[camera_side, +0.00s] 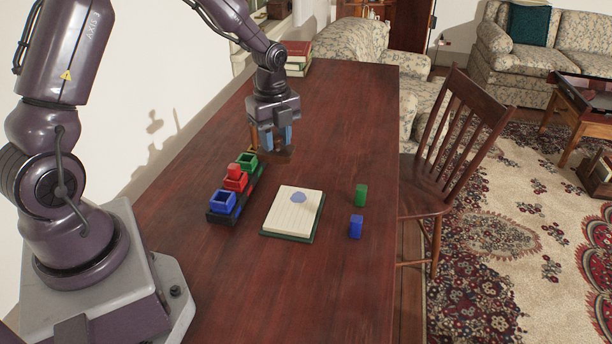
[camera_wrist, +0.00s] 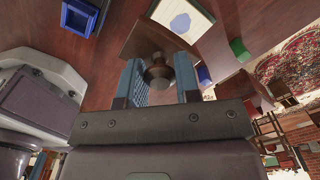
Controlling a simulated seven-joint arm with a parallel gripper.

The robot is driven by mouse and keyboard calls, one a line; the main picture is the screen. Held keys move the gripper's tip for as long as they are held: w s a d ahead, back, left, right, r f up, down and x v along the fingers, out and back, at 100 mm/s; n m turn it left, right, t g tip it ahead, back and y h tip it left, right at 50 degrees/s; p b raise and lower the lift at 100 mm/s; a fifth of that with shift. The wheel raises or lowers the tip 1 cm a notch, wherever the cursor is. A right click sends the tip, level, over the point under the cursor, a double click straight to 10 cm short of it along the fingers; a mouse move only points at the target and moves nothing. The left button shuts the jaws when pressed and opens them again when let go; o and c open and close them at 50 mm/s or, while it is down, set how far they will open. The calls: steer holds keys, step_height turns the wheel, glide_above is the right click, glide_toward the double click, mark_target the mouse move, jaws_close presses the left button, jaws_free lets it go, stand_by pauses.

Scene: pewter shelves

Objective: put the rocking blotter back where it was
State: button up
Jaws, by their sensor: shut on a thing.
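My gripper (camera_side: 275,138) is shut on the rocking blotter (camera_side: 281,155), over the table beyond the row of coloured boxes. In the wrist view the blue fingers of my gripper (camera_wrist: 160,82) close on the blotter's round brown knob (camera_wrist: 157,72). The blotter's dark body shows just below the fingers in the side view, partly hidden; whether it touches the table I cannot tell. A small light-brown wooden piece (camera_side: 253,138) stands just left of the fingers, mostly hidden. A cream pad (camera_side: 286,222) with a blue blot (camera_side: 298,197) lies nearer on the table.
A black tray (camera_side: 212,217) holds blue (camera_side: 222,202), red (camera_side: 235,182) and green (camera_side: 247,160) boxes; a red block (camera_side: 234,169) is in the red one. A green block (camera_side: 361,195) and blue block (camera_side: 356,227) stand right of the pad. Books (camera_side: 297,58) lie at the far end.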

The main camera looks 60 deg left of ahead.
steer(key=shift+s+a+r, duration=0.25)
steer(key=shift+a+r, duration=0.05)
steer(key=shift+a, duration=0.1)
steer(key=w+a+f, duration=0.1)
steer(key=w+f, duration=0.2)
steer(key=w, duration=0.1)
steer(key=w+a+f, duration=0.2)
steer(key=w+f, duration=0.1)
steer(key=w, duration=0.1)
steer(key=w+a+f, duration=0.1)
steer(key=w+f, duration=0.2)
steer(key=w, duration=0.1)
steer(key=shift+w+a+f, duration=0.15)
steer(key=shift+a+f, duration=0.05)
steer(key=shift+a, duration=0.2)
steer(key=shift+w+f, duration=0.15)
steer(key=shift+f, duration=1.5)
steer(key=o, duration=0.8)
steer(key=shift+f, duration=0.15)
steer(key=shift+o, duration=0.2)
